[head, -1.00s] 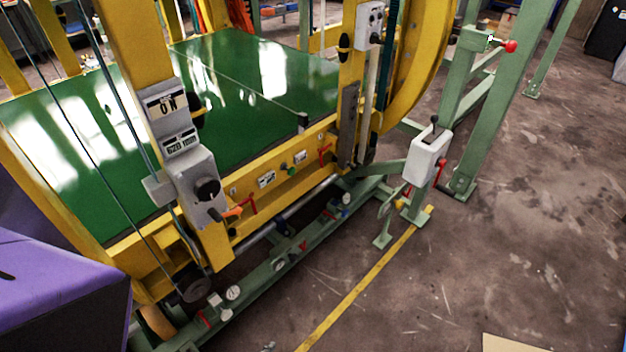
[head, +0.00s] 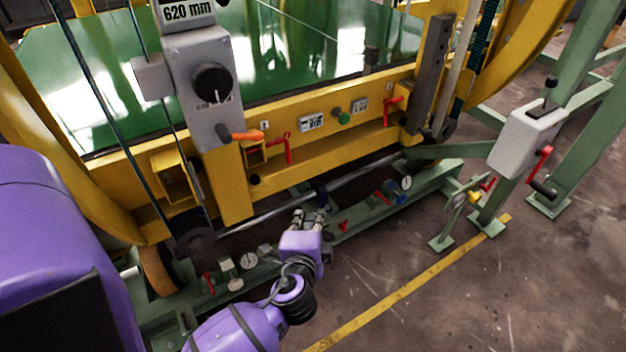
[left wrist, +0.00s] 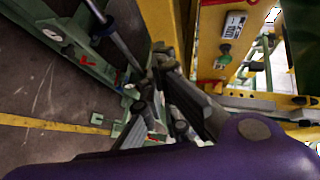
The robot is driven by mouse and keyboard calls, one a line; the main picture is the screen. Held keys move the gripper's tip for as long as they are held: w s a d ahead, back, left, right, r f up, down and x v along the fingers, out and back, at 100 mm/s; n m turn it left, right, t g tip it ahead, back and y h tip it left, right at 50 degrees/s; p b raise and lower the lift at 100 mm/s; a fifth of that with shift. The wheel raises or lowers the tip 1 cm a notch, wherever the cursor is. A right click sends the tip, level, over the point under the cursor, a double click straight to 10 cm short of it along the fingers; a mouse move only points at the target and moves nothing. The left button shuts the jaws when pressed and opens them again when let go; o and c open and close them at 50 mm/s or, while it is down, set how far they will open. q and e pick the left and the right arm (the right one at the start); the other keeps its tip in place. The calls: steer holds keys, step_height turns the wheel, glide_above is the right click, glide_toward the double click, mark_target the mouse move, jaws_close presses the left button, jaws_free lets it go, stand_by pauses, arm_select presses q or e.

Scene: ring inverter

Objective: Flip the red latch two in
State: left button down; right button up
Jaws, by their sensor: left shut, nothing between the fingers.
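Two red latches show on the yellow beam of the machine in the head view: a left red latch (head: 284,148) beside an orange-handled knob, and a right red latch (head: 392,110) near the dark upright bar. No number on either can be read. My left gripper (head: 311,216) is shut and empty. It is in front of and below the beam, above the green base rail, apart from both latches. In the left wrist view its dark fingers (left wrist: 164,60) are together, with the yellow beam to their right. My right gripper is not in view.
A grey control box (head: 205,85) with a black knob hangs left of the latches. A green button (head: 343,118) sits between them. Gauges and small valves line the green base rail (head: 355,218). A white box with a red crank (head: 541,162) stands right. Floor at front right is clear.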

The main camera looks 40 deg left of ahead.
arm_select(q)
steer(key=w+a+r+t+y+b, duration=0.1)
steer(key=w+a+r+y+b, duration=0.1)
steer(key=w+r, duration=0.4)
steer(key=shift+w+t+y+b, duration=0.4)
steer(key=shift+w+y+b, duration=0.35)
steer(key=shift+b, duration=0.4)
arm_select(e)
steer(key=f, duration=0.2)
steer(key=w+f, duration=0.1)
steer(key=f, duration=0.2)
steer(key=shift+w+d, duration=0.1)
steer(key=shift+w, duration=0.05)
arm_select(q)
steer(key=shift+s, duration=0.1)
steer(key=w+a+b, duration=0.2)
steer(key=w+a, duration=0.2)
steer(key=a, duration=0.4)
steer(key=shift+w, duration=0.3)
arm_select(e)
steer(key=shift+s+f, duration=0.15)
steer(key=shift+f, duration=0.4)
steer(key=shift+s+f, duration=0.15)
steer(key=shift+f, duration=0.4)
